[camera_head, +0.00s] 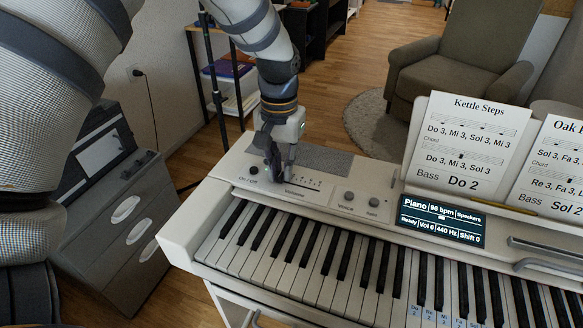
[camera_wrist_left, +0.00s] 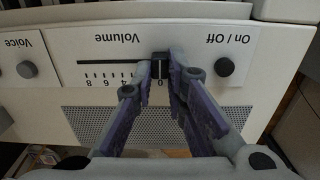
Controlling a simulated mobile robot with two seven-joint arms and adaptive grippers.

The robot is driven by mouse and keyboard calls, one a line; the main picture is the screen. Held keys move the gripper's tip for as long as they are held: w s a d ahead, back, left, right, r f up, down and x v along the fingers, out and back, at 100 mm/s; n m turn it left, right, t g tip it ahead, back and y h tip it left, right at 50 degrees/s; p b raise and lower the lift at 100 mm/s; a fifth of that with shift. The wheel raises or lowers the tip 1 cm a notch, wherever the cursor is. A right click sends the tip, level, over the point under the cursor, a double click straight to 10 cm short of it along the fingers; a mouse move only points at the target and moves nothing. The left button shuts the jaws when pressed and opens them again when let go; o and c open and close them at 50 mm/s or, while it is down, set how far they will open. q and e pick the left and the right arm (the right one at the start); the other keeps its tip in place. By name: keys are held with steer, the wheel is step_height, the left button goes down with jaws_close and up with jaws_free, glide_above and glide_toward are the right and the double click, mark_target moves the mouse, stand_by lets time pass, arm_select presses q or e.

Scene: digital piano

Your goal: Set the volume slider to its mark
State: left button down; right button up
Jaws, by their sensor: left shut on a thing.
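The volume slider's black knob (camera_wrist_left: 160,66) sits at the 0 end of its slot, under the upside-down word Volume in the left wrist view. The slot and printed scale (camera_wrist_left: 112,76) run left from it, with numbers up to 8. I cannot make out a separate target mark. My left gripper (camera_head: 277,176) points down at the piano panel and is shut on the knob, one finger on each side; its fingers also show in the left wrist view (camera_wrist_left: 162,72). In the head view the gripper hides the knob. My right gripper is not in view.
The On/Off button (camera_wrist_left: 225,67) is close beside the gripper. The Voice knob (camera_head: 349,197) is on the other side. The display (camera_head: 440,220) reads Vol 0. Speaker mesh (camera_head: 325,160) lies behind the slider, and the keys (camera_head: 300,255) lie in front. Song sheets (camera_head: 465,140) stand to the right.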

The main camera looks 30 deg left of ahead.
mark_target(279, 171)
arm_select(q)
steer(key=shift+a, duration=0.25)
steer(key=c, duration=1.6)
jaws_free()
steer(key=shift+a, duration=0.1)
steer(key=shift+r, duration=0.1)
step_height(279, 171, up, 12)
